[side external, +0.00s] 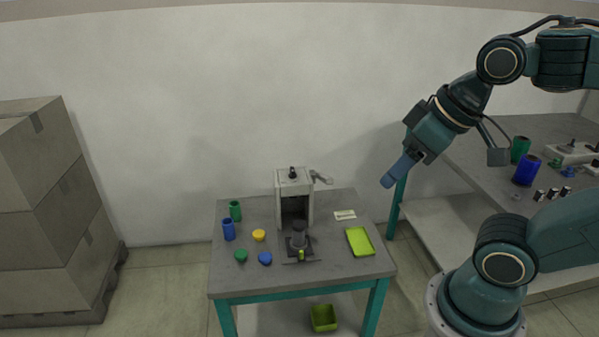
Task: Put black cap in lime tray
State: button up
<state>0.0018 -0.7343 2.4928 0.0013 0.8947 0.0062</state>
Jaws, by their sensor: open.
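The lime tray (360,241) lies flat at the right of the small grey table, and it looks empty. A dark upright piece (299,230) stands in a dark fixture (300,250) in front of the press. I cannot tell whether its top is the black cap; no separate black cap shows lying on the table. My gripper (391,180) is open, with its blue fingers pointing down and left. It hangs in the air up and right of the lime tray, well apart from everything on the table.
A grey press (294,192) with a side lever stands at the table's back. Yellow (258,235), green (240,256) and blue (265,258) caps lie at the left, near a green bobbin (235,210) and a blue one (228,229). A green bin (323,318) sits below.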

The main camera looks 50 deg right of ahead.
jog(key=w+d+f+m+g, duration=0.1)
jog(key=w+d+m, duration=0.1)
jog(key=w, duration=0.7)
jog(key=m+g+h, duration=0.2)
jog(key=m+g, duration=0.1)
jog(key=m, duration=0.4)
send_over(298, 223)
jog(key=s+a, duration=0.1)
jog(key=s, duration=0.1)
jog(key=s+a+x, duration=0.1)
jog(key=a+x, duration=0.1)
jog(key=x, duration=1.1)
jog(key=s+a+f+x, duration=0.1)
jog(key=s+a+x, duration=0.1)
jog(key=x, duration=1.1)
jog(key=shift+a+f, duration=0.3)
jog(key=shift+a, duration=0.15)
jog(key=shift+s+f, duration=0.1)
jog(key=shift+f, duration=0.15)
jog(key=shift+x, duration=3.6)
jog(key=shift+c, duration=0.4)
